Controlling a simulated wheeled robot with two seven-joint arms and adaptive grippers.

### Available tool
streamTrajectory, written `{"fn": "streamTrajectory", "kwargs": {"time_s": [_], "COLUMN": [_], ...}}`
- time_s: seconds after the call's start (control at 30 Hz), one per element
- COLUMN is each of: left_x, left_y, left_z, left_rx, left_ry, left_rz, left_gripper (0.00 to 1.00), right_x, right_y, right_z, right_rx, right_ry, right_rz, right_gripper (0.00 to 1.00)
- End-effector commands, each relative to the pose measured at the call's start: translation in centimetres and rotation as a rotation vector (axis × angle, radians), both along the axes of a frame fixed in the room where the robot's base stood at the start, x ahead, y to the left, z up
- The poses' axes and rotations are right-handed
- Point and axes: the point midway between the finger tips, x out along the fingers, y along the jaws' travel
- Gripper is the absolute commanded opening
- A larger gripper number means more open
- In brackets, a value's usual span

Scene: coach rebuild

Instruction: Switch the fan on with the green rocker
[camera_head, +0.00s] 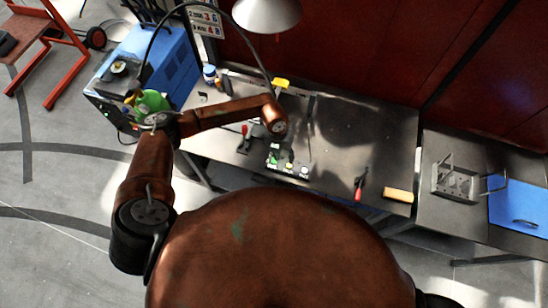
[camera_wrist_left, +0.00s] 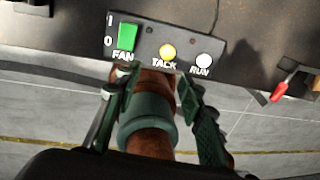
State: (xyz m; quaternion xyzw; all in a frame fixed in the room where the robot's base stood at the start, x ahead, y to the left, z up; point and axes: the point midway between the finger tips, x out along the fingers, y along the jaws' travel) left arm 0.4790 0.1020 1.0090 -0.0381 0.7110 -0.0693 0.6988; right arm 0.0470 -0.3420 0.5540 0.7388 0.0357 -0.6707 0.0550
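A dark switch panel (camera_head: 289,173) lies on the metal bench near its front edge. Its green rocker (camera_wrist_left: 127,36), marked FAN with 1 and 0 beside it, is at the panel's left end. I cannot tell which side is pressed. My right gripper is out of view. No fan is recognisable.
A red-handled tool (camera_head: 360,188) and a yellowish block (camera_head: 398,195) lie right of the panel. A lamp (camera_head: 267,14) hangs over the bench (camera_head: 385,140). A blue machine (camera_head: 168,62) stands left. Another bench with a metal rack (camera_head: 456,182) stands right.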

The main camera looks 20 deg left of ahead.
Motion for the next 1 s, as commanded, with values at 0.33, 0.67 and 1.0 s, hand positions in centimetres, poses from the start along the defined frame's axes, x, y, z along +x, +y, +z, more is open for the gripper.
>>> {"fn": "streamTrajectory", "kwargs": {"time_s": [0.33, 0.67, 1.0], "left_x": [1.4, 1.4, 1.4], "left_y": [4.6, 4.4, 4.4], "left_z": [-2.2, -6.9, -7.8], "left_rx": [0.157, 0.153, 0.151], "left_ry": [-0.016, -0.017, -0.019], "left_rz": [0.013, 0.012, 0.01], "left_gripper": [0.36, 0.36, 0.36], "right_x": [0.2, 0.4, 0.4], "right_y": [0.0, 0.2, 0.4], "right_z": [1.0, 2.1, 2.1], "right_rx": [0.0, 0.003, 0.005], "right_ry": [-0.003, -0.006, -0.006], "right_rz": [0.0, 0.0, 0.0], "right_gripper": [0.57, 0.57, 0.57]}}
